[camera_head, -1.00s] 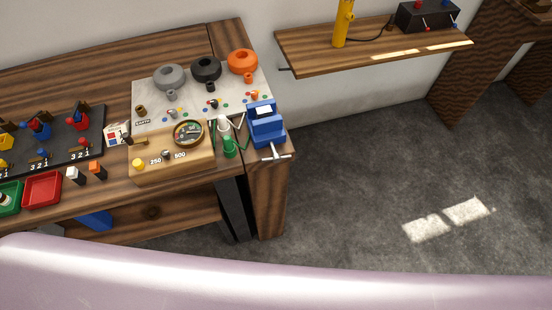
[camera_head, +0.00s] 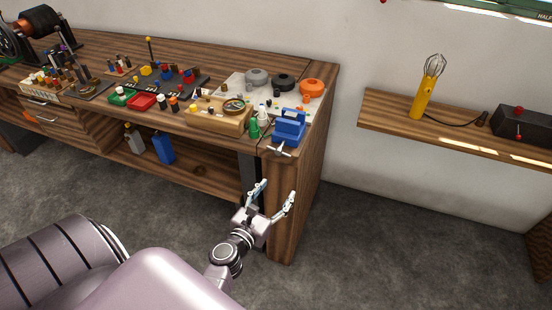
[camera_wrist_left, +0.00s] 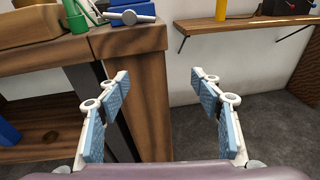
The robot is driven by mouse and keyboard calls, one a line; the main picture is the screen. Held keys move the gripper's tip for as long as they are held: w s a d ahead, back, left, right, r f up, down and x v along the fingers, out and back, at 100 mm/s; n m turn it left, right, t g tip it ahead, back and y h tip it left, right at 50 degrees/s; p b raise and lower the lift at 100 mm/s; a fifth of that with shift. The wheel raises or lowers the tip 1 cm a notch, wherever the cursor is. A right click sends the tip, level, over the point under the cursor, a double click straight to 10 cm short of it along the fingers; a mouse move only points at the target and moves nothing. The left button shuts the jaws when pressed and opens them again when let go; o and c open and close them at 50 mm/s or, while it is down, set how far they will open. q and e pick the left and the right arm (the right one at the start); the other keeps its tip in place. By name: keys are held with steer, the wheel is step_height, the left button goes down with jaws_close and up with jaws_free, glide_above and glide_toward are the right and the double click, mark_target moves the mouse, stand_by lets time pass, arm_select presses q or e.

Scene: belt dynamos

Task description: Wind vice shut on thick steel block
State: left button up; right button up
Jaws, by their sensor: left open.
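The blue vice (camera_head: 289,127) stands at the right end of the wooden workbench, near its front corner. Its silver handle (camera_head: 279,150) sticks out over the front edge. The handle also shows at the top of the left wrist view (camera_wrist_left: 131,17). My left gripper (camera_head: 272,194) is open and empty, in front of and below the bench corner, apart from the vice. Its two blue-padded fingers (camera_wrist_left: 161,100) frame the bench's end panel and floor in the left wrist view. I cannot make out a steel block in the vice jaws. My right gripper is not in view.
A wooden box with a dial (camera_head: 218,114) and green bottle (camera_head: 254,128) sit left of the vice. Grey, black and orange rings (camera_head: 311,87) lie behind it. A wall shelf (camera_head: 447,130) holds a yellow lamp (camera_head: 423,97). The floor ahead is clear.

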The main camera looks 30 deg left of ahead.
mark_target(276, 153)
arm_select(q)
steer(key=a+r+n+t+y, duration=0.1)
steer(key=a+r+n+y, duration=0.1)
steer(key=a+r+n, duration=0.3)
steer(key=shift+m, duration=0.3)
steer(key=w, duration=0.2)
steer(key=w+r, duration=0.1)
steer(key=w, duration=0.1)
steer(key=w+p, duration=0.1)
steer(key=w, duration=0.1)
steer(key=shift+w+r, duration=0.2)
steer(key=shift+r, duration=0.1)
steer(key=shift+w+a, duration=0.15)
steer(key=shift+w, duration=0.4)
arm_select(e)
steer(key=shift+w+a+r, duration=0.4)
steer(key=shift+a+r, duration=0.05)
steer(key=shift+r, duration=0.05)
arm_select(q)
steer(key=shift+c, duration=0.6)
steer(key=c, duration=1)
jaws_close()
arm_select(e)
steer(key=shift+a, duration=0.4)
